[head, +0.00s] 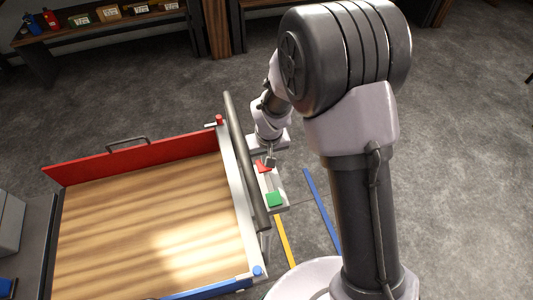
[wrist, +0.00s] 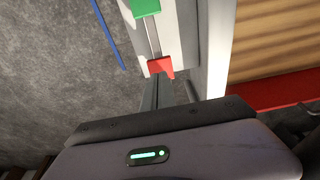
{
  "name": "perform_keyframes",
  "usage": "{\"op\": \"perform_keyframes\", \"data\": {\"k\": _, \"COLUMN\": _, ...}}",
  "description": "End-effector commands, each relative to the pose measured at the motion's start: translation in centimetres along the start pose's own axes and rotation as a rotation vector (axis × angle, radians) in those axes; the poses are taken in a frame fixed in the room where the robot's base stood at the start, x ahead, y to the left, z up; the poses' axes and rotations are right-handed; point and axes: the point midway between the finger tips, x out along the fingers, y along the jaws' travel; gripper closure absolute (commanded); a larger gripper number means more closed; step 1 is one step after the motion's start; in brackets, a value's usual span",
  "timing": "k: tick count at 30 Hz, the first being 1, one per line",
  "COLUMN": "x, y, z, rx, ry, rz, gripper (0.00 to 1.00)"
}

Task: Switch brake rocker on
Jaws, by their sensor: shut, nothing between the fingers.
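The brake rocker is a light panel (head: 270,182) on the side of the wood-topped cart. It has a red pad (head: 263,167) at the far end and a green pad (head: 275,199) at the near end, with a thin grey strip between them. The wrist view also shows the red pad (wrist: 160,66) and the green pad (wrist: 146,7), cut by the top edge. My gripper (head: 270,161) is shut and empty, its tips at the red pad; in the wrist view the fingers (wrist: 157,84) overlap the pad's lower edge. I cannot tell whether they touch, nor which way the rocker tilts.
A dark roller bar (head: 246,160) runs along the cart side beside the panel. The cart's wooden bed (head: 140,225) has a red board at the back and a blue edge in front. Blue (head: 322,210) and yellow (head: 285,241) floor stripes lie nearby. Open grey floor lies beyond.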

Motion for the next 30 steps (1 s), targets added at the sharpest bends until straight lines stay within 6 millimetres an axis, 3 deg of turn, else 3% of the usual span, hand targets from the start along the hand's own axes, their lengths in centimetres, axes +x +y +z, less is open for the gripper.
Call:
{"op": "perform_keyframes", "data": {"k": 1, "x": 1.4, "y": 0.0, "z": 0.1, "rx": 0.000, "ry": -0.001, "rz": 0.000, "gripper": 1.00}}
{"op": "perform_keyframes", "data": {"k": 6, "x": 3.5, "y": 0.0, "z": 0.1, "rx": 0.000, "ry": 0.000, "rz": 0.000, "gripper": 1.00}}
{"op": "perform_keyframes", "data": {"k": 20, "x": 3.9, "y": 0.0, "z": -0.1, "rx": 0.000, "ry": -0.004, "rz": 0.000, "gripper": 1.00}}
{"op": "perform_keyframes", "data": {"k": 24, "x": 3.8, "y": 0.0, "z": -0.7, "rx": 0.001, "ry": -0.103, "rz": 0.001, "gripper": 1.00}}
{"op": "perform_keyframes", "data": {"k": 30, "x": 6.2, "y": 0.0, "z": -0.9, "rx": 0.001, "ry": -0.221, "rz": 0.000, "gripper": 1.00}}
